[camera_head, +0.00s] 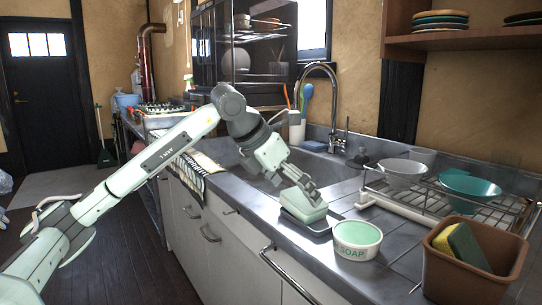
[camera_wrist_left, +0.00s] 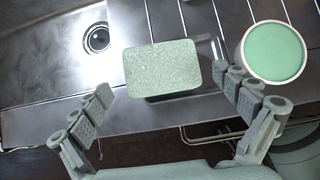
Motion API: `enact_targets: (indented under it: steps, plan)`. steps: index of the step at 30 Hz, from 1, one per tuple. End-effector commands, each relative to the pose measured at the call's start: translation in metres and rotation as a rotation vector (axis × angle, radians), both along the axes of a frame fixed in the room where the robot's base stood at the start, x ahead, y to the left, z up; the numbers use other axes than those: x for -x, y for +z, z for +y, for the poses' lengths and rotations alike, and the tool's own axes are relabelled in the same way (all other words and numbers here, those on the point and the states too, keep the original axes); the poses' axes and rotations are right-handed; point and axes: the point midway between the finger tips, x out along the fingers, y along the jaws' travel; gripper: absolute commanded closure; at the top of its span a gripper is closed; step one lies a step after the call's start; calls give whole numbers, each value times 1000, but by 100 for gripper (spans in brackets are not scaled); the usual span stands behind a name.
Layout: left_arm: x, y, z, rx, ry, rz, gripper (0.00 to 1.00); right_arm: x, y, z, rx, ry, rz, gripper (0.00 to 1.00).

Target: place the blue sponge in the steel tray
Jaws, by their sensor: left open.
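My left gripper (camera_head: 308,190) is right above the block, pointing down. In the left wrist view the gripper (camera_wrist_left: 170,88) is open, its fingers either side of the block with gaps. My right gripper is not in view.
A soap tub (camera_head: 357,240) stands right of the block. A brown bin (camera_head: 450,262) holds a yellow and green sponge (camera_head: 467,245). A dish rack (camera_head: 440,205) with bowls stands behind. The sink (camera_head: 320,170) and tap (camera_head: 335,110) lie behind the gripper.

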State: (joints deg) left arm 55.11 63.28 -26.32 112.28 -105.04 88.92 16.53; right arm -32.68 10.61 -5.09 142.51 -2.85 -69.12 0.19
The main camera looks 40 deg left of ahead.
Motion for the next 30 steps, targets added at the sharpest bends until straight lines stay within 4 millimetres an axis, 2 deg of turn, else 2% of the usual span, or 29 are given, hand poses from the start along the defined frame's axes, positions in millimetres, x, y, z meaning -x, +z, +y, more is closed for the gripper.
enact_targets:
  steps: [1, 6, 12, 18, 30]
  plan:
    - [8, 15, 5, -4, 4, -10, 0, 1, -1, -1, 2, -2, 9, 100]
    - [32, 47, 13, -4, 3, -9, 0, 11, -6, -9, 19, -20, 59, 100]
    - [52, 74, 20, -2, 3, -6, 0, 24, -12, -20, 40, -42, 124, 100]
    - [61, 85, 22, -1, 2, -4, 0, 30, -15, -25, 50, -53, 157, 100]
    - [61, 85, 22, -1, 2, -4, 0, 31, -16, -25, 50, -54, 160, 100]
